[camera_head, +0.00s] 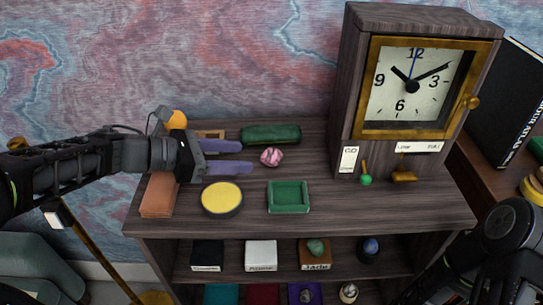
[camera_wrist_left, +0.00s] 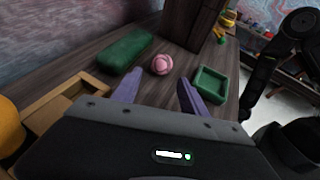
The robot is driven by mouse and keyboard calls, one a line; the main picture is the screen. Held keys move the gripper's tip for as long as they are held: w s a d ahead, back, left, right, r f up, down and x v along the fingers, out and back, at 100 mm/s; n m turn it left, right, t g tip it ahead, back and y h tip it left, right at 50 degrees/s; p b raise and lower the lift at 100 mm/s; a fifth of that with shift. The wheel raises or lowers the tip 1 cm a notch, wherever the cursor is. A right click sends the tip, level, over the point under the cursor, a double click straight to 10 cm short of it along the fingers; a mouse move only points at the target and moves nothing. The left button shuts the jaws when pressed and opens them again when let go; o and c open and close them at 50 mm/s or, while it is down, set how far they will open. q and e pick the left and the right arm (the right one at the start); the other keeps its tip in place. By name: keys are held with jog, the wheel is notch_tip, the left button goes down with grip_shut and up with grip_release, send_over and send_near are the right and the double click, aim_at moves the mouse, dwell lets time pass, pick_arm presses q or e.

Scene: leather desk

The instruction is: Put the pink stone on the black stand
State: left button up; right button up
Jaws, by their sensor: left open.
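The pink stone (camera_head: 271,157) is a round, banded pink piece lying on the dark wooden top. It also shows in the left wrist view (camera_wrist_left: 161,65), just beyond my fingertips. My left gripper (camera_head: 252,157) is open and empty, with its two purple fingers pointing right toward the stone. In the left wrist view the fingers (camera_wrist_left: 158,80) are apart, and the stone lies ahead of the gap. A black stand (camera_head: 207,255) with a white label sits on the shelf below, at the left. My right arm shows at the lower right; its fingers are not visible.
A green case (camera_head: 271,134) lies behind the stone and a green tray (camera_head: 288,197) in front. A yellow-topped round tin (camera_head: 222,199) and a brown block (camera_head: 159,195) are at the left. A clock (camera_head: 412,85) stands at the right. White (camera_head: 261,254) and brown (camera_head: 314,258) stands share the shelf.

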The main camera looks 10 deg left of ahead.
aim_at(262, 157)
pick_arm(q)
jog(key=shift+x, duration=1.2)
jog(key=shift+w+d+p, duration=0.1)
jog(key=shift+d+p, duration=0.05)
jog(key=shift+p, duration=0.15)
jog(key=p+x, duration=0.1)
jog(key=x, duration=0.3)
jog(key=shift+d, duration=0.25)
jog(key=shift+w+d+f, duration=0.15)
grip_shut()
